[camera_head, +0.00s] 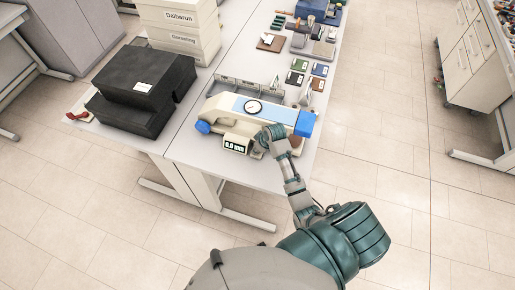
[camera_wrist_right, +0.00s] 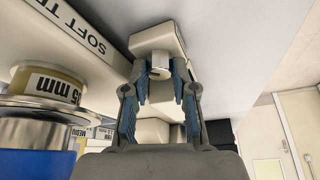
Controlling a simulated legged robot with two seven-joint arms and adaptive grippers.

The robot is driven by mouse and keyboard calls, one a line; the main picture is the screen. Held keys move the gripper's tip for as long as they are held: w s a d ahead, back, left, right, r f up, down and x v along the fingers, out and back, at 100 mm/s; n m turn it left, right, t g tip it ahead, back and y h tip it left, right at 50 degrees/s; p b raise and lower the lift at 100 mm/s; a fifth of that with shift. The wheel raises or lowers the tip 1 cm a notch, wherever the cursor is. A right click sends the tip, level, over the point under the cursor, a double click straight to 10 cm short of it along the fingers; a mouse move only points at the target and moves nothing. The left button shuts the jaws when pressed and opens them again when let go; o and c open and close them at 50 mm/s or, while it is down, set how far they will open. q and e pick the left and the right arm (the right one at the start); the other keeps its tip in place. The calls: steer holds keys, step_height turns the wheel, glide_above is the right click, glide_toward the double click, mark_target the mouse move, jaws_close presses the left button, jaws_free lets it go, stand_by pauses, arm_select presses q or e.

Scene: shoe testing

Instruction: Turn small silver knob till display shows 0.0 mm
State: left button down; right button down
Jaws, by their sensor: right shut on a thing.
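My right gripper (camera_head: 270,138) is at the device's front, just right of the display. In the right wrist view the gripper (camera_wrist_right: 160,88) is shut on the small silver knob (camera_wrist_right: 158,72), which sits between its two fingertips beside a cream block. In the head view the knob is hidden by the gripper. My left gripper is not in view.
Black boxes (camera_head: 144,85) and stacked cream bins (camera_head: 180,25) stand left of the device. Coloured sample pieces (camera_head: 296,77) lie behind it. In the wrist view a yellowish ring marked with mm (camera_wrist_right: 48,86) is at the left.

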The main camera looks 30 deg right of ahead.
steer(key=c, duration=1.2)
jaws_free()
steer(key=shift+s+f, duration=0.15)
steer(key=shift+f, duration=0.1)
steer(key=v, duration=1.2)
steer(key=shift+w+d, duration=0.15)
steer(key=shift+w, duration=0.1)
